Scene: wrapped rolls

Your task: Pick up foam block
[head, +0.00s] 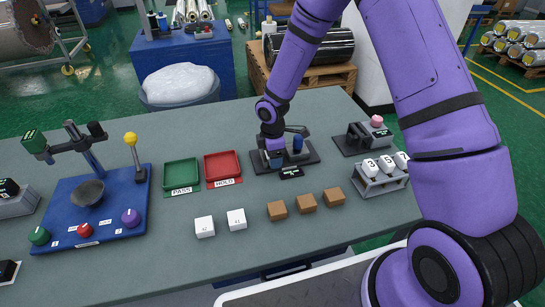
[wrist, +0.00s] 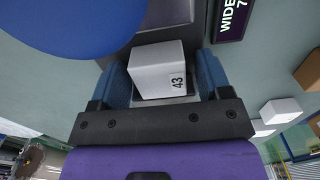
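A white block marked 43 (wrist: 158,72) sits on a grey pad between the two blue fingers of my gripper (wrist: 163,80) in the wrist view. The left finger is close against its side; a narrow gap shows at the right finger, so the fingers look open around it. In the head view my gripper (head: 275,155) points down over a dark fixture (head: 304,154) on the bench, and this block is hidden there. Two more white blocks, one at left (head: 204,227) and one at right (head: 236,219), stand on the bench front. Which block is foam, I cannot tell by look.
A blue post (head: 298,145) stands close to my gripper on the fixture. Three brown cubes (head: 306,201) lie in front. Green (head: 181,174) and red (head: 222,167) trays are to the left. Bare bench (head: 250,248) lies in front.

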